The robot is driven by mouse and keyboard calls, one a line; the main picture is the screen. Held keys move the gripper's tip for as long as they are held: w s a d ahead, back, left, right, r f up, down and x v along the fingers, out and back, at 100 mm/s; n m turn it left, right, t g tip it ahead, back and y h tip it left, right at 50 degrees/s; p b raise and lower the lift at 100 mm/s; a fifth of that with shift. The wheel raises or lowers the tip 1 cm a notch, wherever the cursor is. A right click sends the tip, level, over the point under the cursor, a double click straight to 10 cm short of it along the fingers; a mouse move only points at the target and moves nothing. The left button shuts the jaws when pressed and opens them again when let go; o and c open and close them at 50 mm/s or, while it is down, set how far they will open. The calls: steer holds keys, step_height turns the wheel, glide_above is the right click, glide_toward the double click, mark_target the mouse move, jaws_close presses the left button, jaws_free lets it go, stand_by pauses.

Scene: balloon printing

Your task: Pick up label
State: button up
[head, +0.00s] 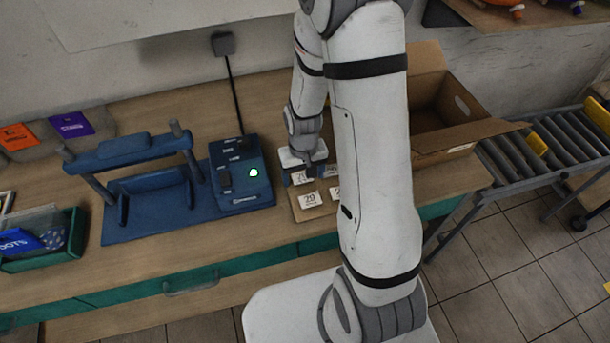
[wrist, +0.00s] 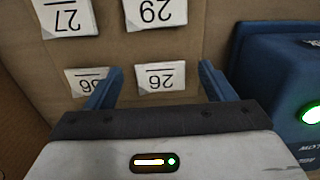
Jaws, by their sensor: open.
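Several white labels with printed numbers lie flat on a tan board (head: 305,213). In the wrist view, one label reading 26 (wrist: 160,78) lies between the finger tips of my gripper (wrist: 157,69), which is open and empty. Another label (wrist: 84,80) lies at the left finger and is partly covered by it. Labels reading 29 (wrist: 153,12) and 27 (wrist: 66,17) lie further ahead. In the head view, my gripper (head: 302,175) is over the back part of the board, with the 29 label (head: 310,198) in front of it. My arm hides part of the board.
A blue machine (head: 240,178) with a green light stands close left of the board; its side (wrist: 275,85) is near the right finger. A blue stand (head: 150,190) is further left. An open cardboard box (head: 440,118) and a roller conveyor (head: 540,160) are at right.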

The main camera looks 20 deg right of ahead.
steer(key=shift+f+b, duration=0.25)
steer(key=shift+b, duration=0.1)
steer(key=shift+c, duration=0.4)
steer(key=c, duration=1)
steer(key=shift+r, duration=0.1)
